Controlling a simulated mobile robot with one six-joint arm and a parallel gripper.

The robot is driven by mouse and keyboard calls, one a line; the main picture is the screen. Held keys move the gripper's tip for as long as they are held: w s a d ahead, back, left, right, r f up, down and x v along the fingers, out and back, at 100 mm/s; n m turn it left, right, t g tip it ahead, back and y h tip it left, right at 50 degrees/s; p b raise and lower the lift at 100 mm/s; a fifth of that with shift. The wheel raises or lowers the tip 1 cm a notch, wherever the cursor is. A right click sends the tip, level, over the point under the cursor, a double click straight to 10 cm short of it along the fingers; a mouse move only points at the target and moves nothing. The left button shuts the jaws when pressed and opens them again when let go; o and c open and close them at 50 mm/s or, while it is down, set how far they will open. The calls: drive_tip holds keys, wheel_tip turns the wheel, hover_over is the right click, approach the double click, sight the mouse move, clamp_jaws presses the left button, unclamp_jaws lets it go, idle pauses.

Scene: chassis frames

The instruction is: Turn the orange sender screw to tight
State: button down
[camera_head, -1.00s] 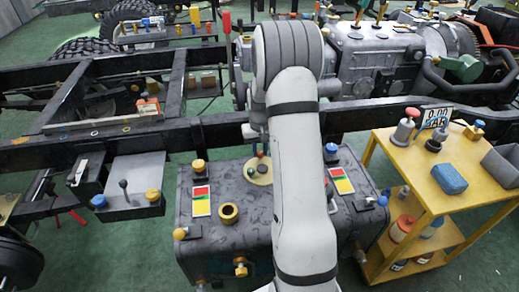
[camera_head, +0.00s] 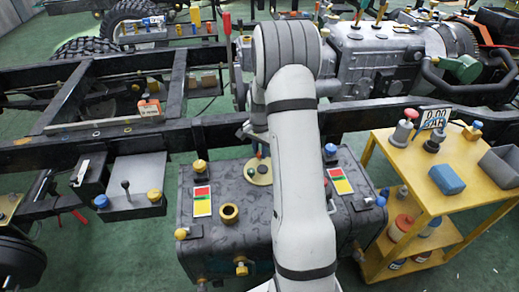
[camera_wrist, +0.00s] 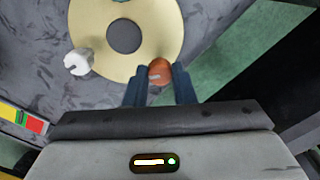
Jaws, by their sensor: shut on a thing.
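The orange sender screw (camera_wrist: 160,71) sits at the edge of a round cream sender plate (camera_wrist: 165,48) in the wrist view. My gripper (camera_wrist: 161,78) has its two dark blue fingers closed on this screw, one on each side. A slot mark shows on the screw's head. The plate has a dark grey disc (camera_wrist: 124,36) at its middle. In the head view the sender plate (camera_head: 257,173) lies on top of the dark tank (camera_head: 203,236), and my arm hides most of my gripper and the screw.
A white knob (camera_wrist: 78,62) stands left of the plate. The tank also bears a brass ring (camera_head: 229,213), coloured labels (camera_head: 202,201) and several yellow and blue knobs. A black chassis rail (camera_head: 90,150) runs behind. A yellow cart (camera_head: 411,167) stands at the right.

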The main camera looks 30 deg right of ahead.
sight(260, 152)
drive_tip(key=m, duration=0.4)
drive_tip(key=shift+m, duration=0.3)
drive_tip(key=shift+m+p, duration=0.35)
drive_tip(key=shift+m, duration=1.65)
drive_tip(key=c, duration=1.2)
unclamp_jaws()
drive_tip(key=shift+r+p, duration=0.5)
drive_tip(key=shift+r, duration=3.45)
